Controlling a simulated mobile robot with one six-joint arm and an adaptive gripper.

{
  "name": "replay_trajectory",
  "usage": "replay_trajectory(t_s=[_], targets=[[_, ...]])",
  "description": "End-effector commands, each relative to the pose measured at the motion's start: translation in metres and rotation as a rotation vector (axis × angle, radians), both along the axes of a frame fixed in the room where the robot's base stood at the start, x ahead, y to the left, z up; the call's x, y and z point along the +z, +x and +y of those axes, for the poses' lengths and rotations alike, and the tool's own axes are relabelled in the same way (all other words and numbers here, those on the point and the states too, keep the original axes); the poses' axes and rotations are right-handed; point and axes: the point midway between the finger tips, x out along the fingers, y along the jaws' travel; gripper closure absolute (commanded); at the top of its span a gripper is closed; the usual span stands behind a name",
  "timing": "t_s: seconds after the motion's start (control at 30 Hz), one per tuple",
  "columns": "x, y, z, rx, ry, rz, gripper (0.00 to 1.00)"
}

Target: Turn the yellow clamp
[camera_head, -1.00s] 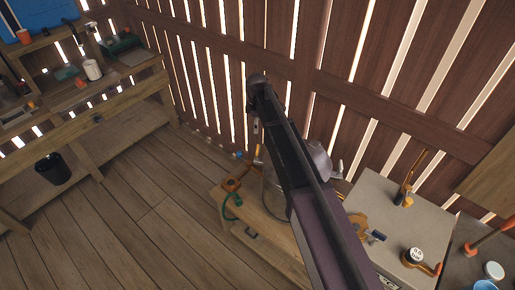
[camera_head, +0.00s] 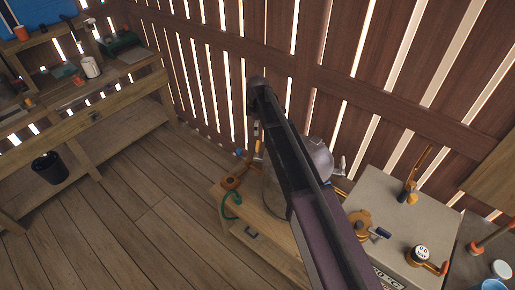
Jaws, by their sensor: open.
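A yellow-orange piece with a dark handle (camera_head: 359,224), possibly the yellow clamp, sits at the near left edge of a grey box. Another yellow-orange piece with an upright rod (camera_head: 411,190) stands farther back on the box; I cannot tell for certain which is the clamp. My dark arm runs up through the middle of the view, in front of the low bench. My gripper does not show; the far end of the arm is hidden behind its own links.
The grey box (camera_head: 405,210) stands at right, with a round white-faced gauge (camera_head: 422,252) at its front. A metal tank (camera_head: 318,158) is partly behind my arm on a low wooden bench (camera_head: 270,240). A workbench (camera_head: 100,115) and black bucket (camera_head: 50,167) are at left. The floor between is clear.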

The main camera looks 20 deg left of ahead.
Motion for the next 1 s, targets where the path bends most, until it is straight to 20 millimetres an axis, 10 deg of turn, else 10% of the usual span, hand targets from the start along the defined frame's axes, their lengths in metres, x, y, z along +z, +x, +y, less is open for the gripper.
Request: replay_trajectory(t_s=[1.0], targets=[[-0.081, 0.0, 0.0, 0.0, 0.0, -0.001, 0.0]])
